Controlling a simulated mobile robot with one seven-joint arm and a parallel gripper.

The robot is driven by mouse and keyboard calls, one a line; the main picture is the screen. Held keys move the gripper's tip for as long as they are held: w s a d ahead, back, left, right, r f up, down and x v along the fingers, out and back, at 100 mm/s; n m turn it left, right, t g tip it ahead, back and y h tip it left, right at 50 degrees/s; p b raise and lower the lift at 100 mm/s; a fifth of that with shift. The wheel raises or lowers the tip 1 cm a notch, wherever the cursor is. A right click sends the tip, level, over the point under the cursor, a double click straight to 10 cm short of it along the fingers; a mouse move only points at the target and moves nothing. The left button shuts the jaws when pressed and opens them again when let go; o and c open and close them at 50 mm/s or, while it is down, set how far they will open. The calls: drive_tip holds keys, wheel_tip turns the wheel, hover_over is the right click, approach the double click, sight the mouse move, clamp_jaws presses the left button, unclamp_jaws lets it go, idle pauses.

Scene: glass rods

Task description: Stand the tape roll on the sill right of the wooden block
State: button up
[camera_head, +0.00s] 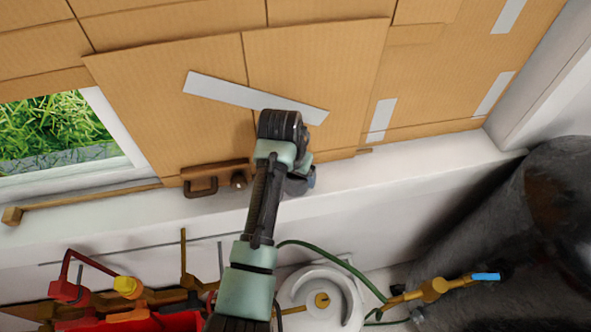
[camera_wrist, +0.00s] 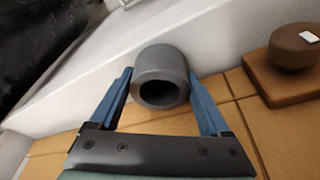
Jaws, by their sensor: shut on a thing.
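The tape roll (camera_wrist: 163,68) is a dark grey, thick-walled ring, seen in the wrist view with its hole towards the camera. My gripper (camera_wrist: 164,88) is shut on it, with one blue finger on each side. In the head view my gripper (camera_head: 300,183) is over the white sill (camera_head: 395,165), just right of the wooden block (camera_head: 213,172), and my arm largely hides the roll. The block has a dark handle and a round knob; it also shows at the right of the wrist view (camera_wrist: 268,82). I cannot tell whether the roll touches the sill.
Cardboard panels (camera_head: 320,60) cover most of the window behind the sill. A wooden rod (camera_head: 95,201) lies on the sill at left. A large dark cylinder (camera_head: 500,220) stands at right. The sill between gripper and cylinder is clear.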

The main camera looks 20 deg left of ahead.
drive_tip(key=shift+f, duration=0.15)
drive_tip(key=o, duration=1.5)
drive_tip(key=b+v, duration=0.2)
drive_tip(key=v, duration=1)
drive_tip(key=shift+b, duration=0.35)
